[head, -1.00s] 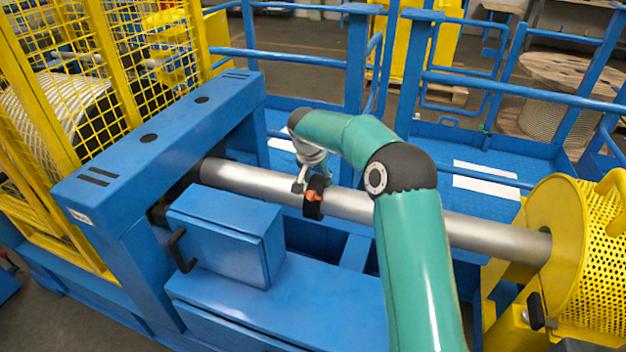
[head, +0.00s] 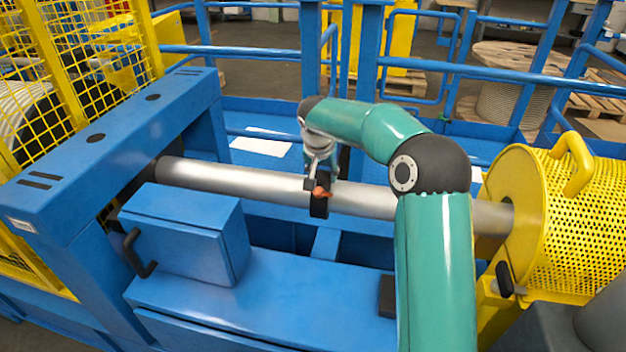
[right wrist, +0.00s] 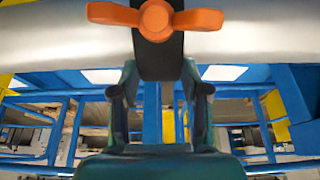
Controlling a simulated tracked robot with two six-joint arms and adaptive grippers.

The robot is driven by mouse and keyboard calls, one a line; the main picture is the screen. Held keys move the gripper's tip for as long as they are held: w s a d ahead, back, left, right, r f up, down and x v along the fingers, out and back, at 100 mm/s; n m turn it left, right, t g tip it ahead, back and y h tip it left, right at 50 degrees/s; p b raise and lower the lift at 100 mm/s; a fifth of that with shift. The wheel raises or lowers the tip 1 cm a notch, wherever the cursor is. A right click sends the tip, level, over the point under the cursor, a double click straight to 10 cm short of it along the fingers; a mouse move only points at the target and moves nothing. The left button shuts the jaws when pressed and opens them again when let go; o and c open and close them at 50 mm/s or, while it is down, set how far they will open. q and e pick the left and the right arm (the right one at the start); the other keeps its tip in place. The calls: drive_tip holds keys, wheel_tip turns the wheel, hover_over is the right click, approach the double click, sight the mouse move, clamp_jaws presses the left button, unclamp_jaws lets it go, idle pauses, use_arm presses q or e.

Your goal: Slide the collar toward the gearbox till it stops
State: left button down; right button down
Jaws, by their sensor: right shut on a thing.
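The collar (head: 319,204) is a narrow black ring around a thick silver shaft (head: 235,184), near the middle of the visible shaft. It carries an orange wing knob (head: 321,192). My right gripper (head: 318,176) reaches it from behind and above, shut on it. In the right wrist view the collar (right wrist: 158,57) sits between the two fingers of the gripper (right wrist: 158,84), with the orange knob (right wrist: 155,18) beyond them. Bare shaft shows on both sides of the collar. My left gripper is out of view. I cannot tell for certain which housing is the gearbox.
A yellow perforated drum guard (head: 585,215) stands at the shaft's right end. A blue beam frame (head: 105,145) stands at its left end, with a blue handled box (head: 185,232) in front. Blue railings (head: 250,53) run behind. My right arm hides part of the right shaft.

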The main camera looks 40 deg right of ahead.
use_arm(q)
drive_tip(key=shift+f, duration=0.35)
use_arm(e)
drive_tip(key=shift+s+d, duration=0.3)
drive_tip(key=shift+s, duration=0.15)
drive_tip(key=c, duration=0.6)
unclamp_jaws()
drive_tip(key=shift+s+d, duration=0.1)
drive_tip(key=shift+o, duration=0.2)
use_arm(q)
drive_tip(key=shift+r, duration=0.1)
use_arm(e)
drive_tip(key=shift+r, duration=0.1)
drive_tip(key=shift+a+r, duration=0.2)
drive_tip(key=shift+r, duration=0.05)
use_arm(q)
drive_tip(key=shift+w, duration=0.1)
use_arm(e)
drive_tip(key=v, duration=1.1)
